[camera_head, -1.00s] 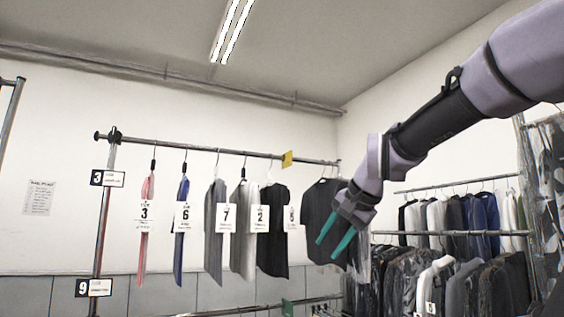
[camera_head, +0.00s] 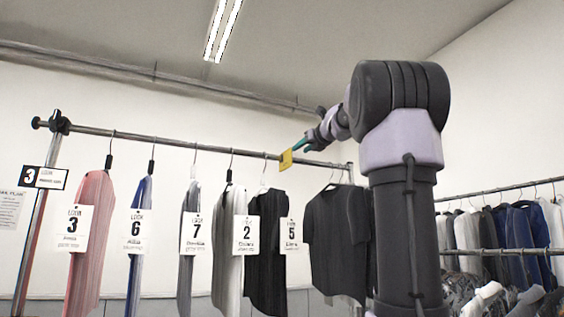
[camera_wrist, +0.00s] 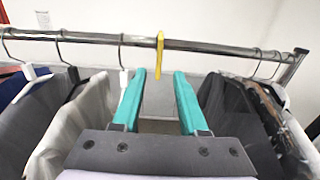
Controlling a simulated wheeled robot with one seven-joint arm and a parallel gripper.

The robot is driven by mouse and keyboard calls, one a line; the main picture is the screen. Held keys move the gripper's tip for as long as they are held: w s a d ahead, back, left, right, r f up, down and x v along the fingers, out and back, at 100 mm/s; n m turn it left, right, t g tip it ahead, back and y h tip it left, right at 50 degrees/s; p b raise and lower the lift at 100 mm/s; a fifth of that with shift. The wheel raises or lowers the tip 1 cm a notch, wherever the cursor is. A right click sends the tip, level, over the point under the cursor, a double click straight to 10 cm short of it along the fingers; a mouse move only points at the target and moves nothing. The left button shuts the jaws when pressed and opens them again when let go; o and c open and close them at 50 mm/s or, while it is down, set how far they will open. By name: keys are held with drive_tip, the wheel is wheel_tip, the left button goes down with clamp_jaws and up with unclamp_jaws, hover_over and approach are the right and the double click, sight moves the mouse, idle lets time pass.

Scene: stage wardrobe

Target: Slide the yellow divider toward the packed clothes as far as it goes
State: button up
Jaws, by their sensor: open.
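The yellow divider (camera_head: 286,159) hangs on the upper metal rail (camera_head: 205,147), between the numbered garments on its left and the dark T-shirts (camera_head: 337,235) on its right. In the wrist view the divider (camera_wrist: 160,55) is a thin strip seen edge-on, hanging from the rail. My gripper (camera_head: 300,148) is open and at rail height, close to the divider. In the wrist view its two teal fingertips (camera_wrist: 160,75) lie either side of the divider's lower part, with gaps on both sides. Whether they reach past it in depth is unclear.
Several garments with tags 3, 6, 7, 2 and 5 hang spaced along the rail. A white hanger (camera_wrist: 123,80) is close to my left finger in the wrist view; dark clothes (camera_wrist: 235,105) are at the right. Another full rack (camera_head: 500,235) stands at right.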

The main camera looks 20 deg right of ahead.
sight(291, 155)
drive_tip(key=w, duration=1)
drive_tip(key=shift+w+a, duration=0.25)
clamp_jaws()
idle(1.0)
